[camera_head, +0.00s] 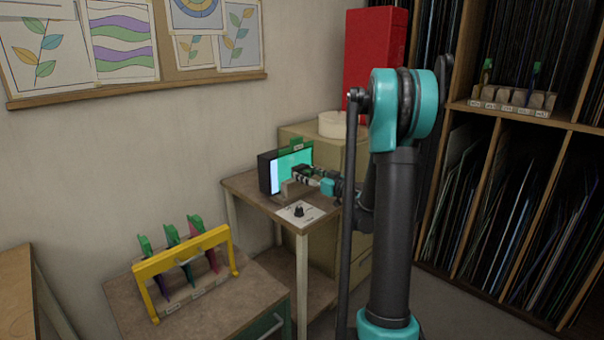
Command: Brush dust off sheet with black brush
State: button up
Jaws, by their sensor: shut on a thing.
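My gripper (304,174) is at the front of a dark box with a lit teal and white face (287,168), on the small brown table (240,185). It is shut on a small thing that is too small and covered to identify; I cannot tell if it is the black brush. A wooden block (289,188) stands just below and left of the fingers. I cannot make out a separate sheet against the lit face, nor any dust. No black brush can be clearly picked out elsewhere.
A white plate with a black knob (298,211) lies at the table's front. A yellow frame (185,262) and several green-topped tools (195,224) stand on the lower-left cabinet. A beige cabinet (295,133) is behind the table. Shelves of sheets (500,205) fill the right.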

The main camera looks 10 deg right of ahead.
aim_at(310, 175)
jog(key=shift+s+d, duration=0.1)
jog(key=shift+v, duration=1.45)
jog(key=o, duration=0.7)
jog(key=c, duration=0.7)
jog(key=shift+r+x, duration=0.2)
jog(key=shift+x, duration=0.95)
jog(key=shift+r+x, duration=0.2)
jog(key=shift+x, duration=1)
jog(key=shift+r+x, duration=0.2)
jog(key=shift+x, duration=0.95)
